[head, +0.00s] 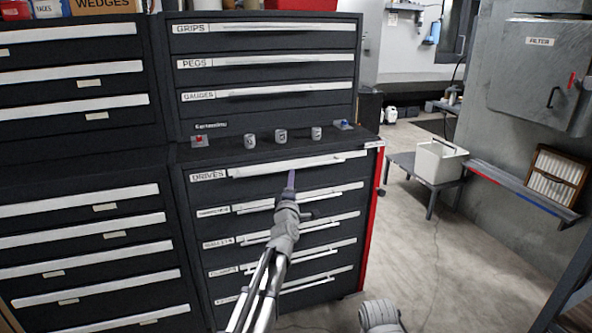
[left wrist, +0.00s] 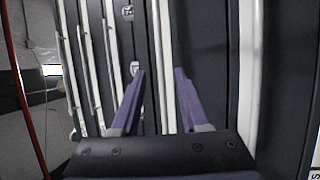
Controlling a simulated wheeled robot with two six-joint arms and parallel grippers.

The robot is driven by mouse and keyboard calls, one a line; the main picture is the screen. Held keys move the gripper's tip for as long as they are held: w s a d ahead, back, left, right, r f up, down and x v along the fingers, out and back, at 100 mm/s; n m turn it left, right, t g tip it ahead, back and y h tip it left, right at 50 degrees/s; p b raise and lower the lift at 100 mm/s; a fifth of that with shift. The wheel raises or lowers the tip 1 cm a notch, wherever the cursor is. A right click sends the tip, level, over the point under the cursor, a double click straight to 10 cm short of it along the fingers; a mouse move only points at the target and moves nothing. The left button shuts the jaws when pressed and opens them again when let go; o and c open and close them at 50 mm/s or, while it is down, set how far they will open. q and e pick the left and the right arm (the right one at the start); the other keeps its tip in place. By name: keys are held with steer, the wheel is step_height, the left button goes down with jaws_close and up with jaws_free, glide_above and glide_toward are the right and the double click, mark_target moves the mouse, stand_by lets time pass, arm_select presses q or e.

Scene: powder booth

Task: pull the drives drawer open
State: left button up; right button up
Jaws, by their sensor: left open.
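The drives drawer (head: 250,185) is the top drawer of the lower dark cabinet, below the grey worktop, and looks shut. Its long pale handle (head: 325,161) runs along its top edge, with a DRIVES label at the left end. My left gripper (head: 291,178) is in front of this drawer, just below the middle of the handle, with purple fingers. In the left wrist view, the fingers (left wrist: 158,75) are spread apart, and a pale handle bar (left wrist: 165,50), apparently the drives one, runs between them. Contact cannot be told. My right gripper does not show.
More drawers with pale handles lie below. On the worktop (head: 225,148) stand several small cylinders and red and blue pieces. Another drawer cabinet (head: 75,235) adjoins on the left. To the right are open floor (head: 440,250) and a bench with a white bin (head: 440,160).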

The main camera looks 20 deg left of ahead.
arm_select(q)
steer(key=p+x, duration=0.1)
steer(key=x, duration=0.6)
steer(key=shift+w, duration=0.25)
jaws_close()
stand_by(1.1)
